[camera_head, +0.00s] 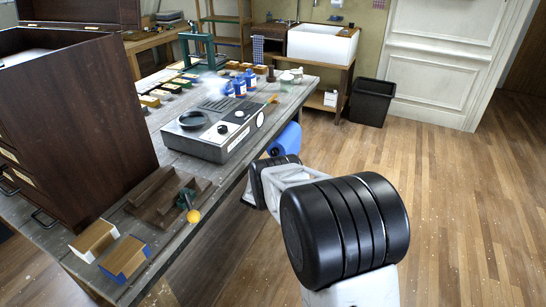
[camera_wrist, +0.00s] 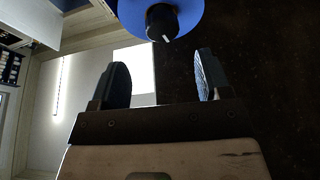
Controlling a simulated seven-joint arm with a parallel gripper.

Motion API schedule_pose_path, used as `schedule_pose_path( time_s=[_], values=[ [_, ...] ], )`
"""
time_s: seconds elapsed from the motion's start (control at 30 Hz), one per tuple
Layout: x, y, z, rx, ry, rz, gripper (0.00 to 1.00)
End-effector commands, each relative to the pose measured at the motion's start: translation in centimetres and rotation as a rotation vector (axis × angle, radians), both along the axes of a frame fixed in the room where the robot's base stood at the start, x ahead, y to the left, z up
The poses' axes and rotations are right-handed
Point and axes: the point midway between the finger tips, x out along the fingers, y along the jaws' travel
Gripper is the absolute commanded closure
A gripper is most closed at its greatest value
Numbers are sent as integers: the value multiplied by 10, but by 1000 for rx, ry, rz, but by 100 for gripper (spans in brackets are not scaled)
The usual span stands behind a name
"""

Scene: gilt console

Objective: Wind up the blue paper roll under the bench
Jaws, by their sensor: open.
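The blue paper roll (camera_head: 286,138) hangs at the bench's long side, just below the top, in the head view. My arm partly hides it. In the wrist view the roll's round blue end (camera_wrist: 185,14) shows at the top, with a dark knob (camera_wrist: 162,22) at its middle. My gripper (camera_wrist: 164,75) is open and empty, its two fingers apart. The knob lies beyond the fingertips, roughly in line with the gap and apart from both fingers. The bench (camera_head: 262,152) has a worn grey top.
On the bench stand a grey machine (camera_head: 212,130), blue bottles (camera_head: 240,84), a wooden tray (camera_head: 160,200), and two blocks near the front corner. A dark cabinet (camera_head: 75,130) stands at left. A black bin (camera_head: 372,102) stands by the wall. The floor at right is clear.

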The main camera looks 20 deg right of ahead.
Motion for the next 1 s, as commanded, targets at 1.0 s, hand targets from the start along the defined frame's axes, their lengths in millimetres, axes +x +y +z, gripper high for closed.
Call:
schedule_pose_path(
  time_s=[1.0],
  values=[
    [33, -32, 19, -2, -2, 3, 29]
  ],
)
